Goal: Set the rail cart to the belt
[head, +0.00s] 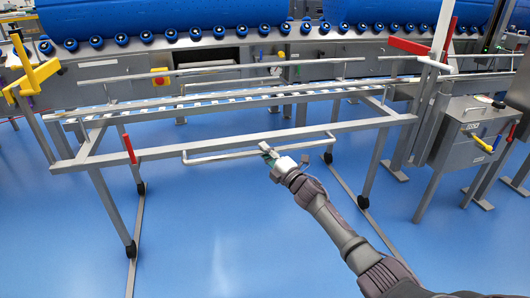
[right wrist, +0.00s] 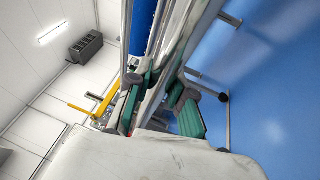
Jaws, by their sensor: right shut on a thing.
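The rail cart (head: 245,139) is a grey steel frame with a slatted top and black wheels, standing on the floor in the middle of the head view. A thin handle bar (head: 220,156) runs along its near side. My right gripper (head: 269,151) is shut on this handle bar near its middle. In the right wrist view the green-padded fingers of my right gripper (right wrist: 166,98) lie on either side of a metal bar. The belt line (head: 270,72), a grey body with blue rollers, runs behind the cart. My left gripper is not in view.
Large blue tubs (head: 160,14) sit above the rollers. Two floor rails (head: 137,225) run under the cart's wheels. A yellow bracket (head: 32,78) stands at the left and a steel cabinet (head: 470,135) with a yellow lever at the right. The blue floor in front is clear.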

